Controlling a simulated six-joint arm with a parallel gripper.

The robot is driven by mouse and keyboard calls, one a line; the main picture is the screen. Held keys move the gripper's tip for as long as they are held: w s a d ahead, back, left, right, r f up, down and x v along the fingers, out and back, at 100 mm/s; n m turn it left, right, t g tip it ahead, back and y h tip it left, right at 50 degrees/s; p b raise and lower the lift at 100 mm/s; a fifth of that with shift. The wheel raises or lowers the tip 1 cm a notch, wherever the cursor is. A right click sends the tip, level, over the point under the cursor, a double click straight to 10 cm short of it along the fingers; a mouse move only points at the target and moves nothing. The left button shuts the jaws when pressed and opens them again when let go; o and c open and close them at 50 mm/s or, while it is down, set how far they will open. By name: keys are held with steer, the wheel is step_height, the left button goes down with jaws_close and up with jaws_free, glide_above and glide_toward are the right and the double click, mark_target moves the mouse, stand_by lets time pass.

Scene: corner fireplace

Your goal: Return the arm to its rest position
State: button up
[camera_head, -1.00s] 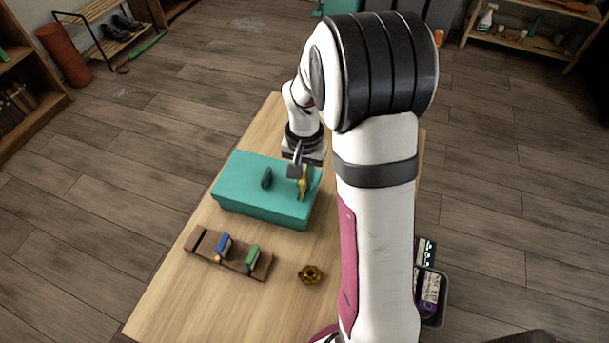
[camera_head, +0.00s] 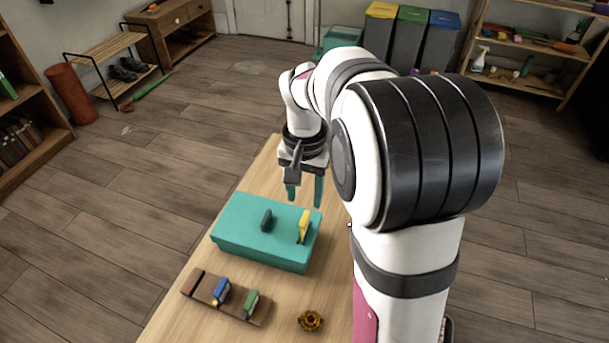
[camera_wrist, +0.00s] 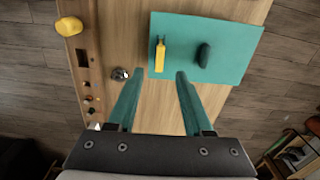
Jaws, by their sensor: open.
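My gripper (camera_head: 304,192) is open and empty, its two teal fingers pointing down just behind and above the teal box (camera_head: 250,248).
The wooden table (camera_head: 190,328) also holds a wooden rack (camera_head: 239,310) with a blue piece (camera_head: 221,290) and a green piece (camera_head: 251,303). A brass-coloured ornament (camera_head: 311,320) lies right of it. Shelves, a shoe bench and bins stand away across the floor.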

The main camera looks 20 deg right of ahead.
step_height(320, 180, up, 6)
steer(key=s+a+f+n+y, duration=0.1)
steer(key=s+a+f, duration=0.1)
steer(key=s+a, duration=0.4)
steer(key=s+a+f+n, duration=0.1)
steer(key=s+a, duration=0.5)
steer(key=s, duration=1.1)
steer(key=shift+f+n+y, duration=0.4)
